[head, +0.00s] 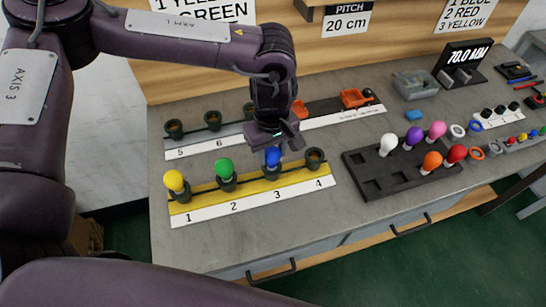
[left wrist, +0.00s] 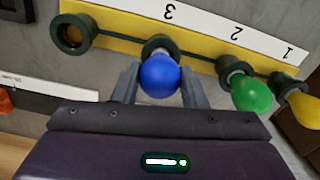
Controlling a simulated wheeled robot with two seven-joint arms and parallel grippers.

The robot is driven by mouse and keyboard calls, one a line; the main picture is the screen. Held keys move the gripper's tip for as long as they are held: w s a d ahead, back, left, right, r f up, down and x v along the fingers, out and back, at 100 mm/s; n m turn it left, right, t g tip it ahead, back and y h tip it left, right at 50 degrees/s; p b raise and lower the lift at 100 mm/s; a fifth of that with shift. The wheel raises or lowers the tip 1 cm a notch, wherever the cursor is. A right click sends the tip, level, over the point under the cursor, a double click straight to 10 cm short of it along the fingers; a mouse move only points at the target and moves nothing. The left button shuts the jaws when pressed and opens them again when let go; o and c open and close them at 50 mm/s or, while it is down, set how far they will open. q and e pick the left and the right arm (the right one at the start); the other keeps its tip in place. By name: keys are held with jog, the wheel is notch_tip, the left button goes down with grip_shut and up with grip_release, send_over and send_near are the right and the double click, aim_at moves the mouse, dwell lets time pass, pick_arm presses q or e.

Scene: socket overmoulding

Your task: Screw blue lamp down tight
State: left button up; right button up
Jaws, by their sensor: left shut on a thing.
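The blue lamp (head: 272,157) stands in the socket at position 3 of the yellow strip (head: 249,189). In the left wrist view the blue lamp (left wrist: 160,75) sits between the two fingers of my left gripper (left wrist: 158,88), with its base at the dark socket ring (left wrist: 158,45). My left gripper (head: 278,141) is over the lamp from above and shut on it. The fingers partly hide the lamp in the head view. How far the lamp's thread is in the socket is hidden. My right gripper is not in view.
A yellow lamp (head: 174,181) and a green lamp (head: 224,168) stand in sockets 1 and 2. Socket 4 (head: 315,158) is empty. Behind is a second row with empty sockets (head: 213,120). A dark tray (head: 376,174) with several lamps lies to the right.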

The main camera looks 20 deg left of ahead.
pick_arm(q)
jog(key=shift+m, duration=0.3)
jog(key=shift+f+m, duration=0.1)
jog(key=shift+m, duration=0.6)
jog(key=m+b, duration=0.2)
jog(key=b, duration=0.3)
jog(key=shift+f+b, duration=0.2)
jog(key=shift+b, duration=0.1)
jog(key=shift+d+r+p, duration=0.1)
jog(key=shift+r+p, duration=0.35)
jog(key=shift+p, duration=0.1)
jog(key=shift+c, duration=0.2)
jog(key=shift+m+p, duration=0.35)
jog(key=shift+m, duration=0.05)
jog(key=shift+c, duration=0.5)
jog(key=shift+f, duration=0.2)
jog(key=o, duration=1.1)
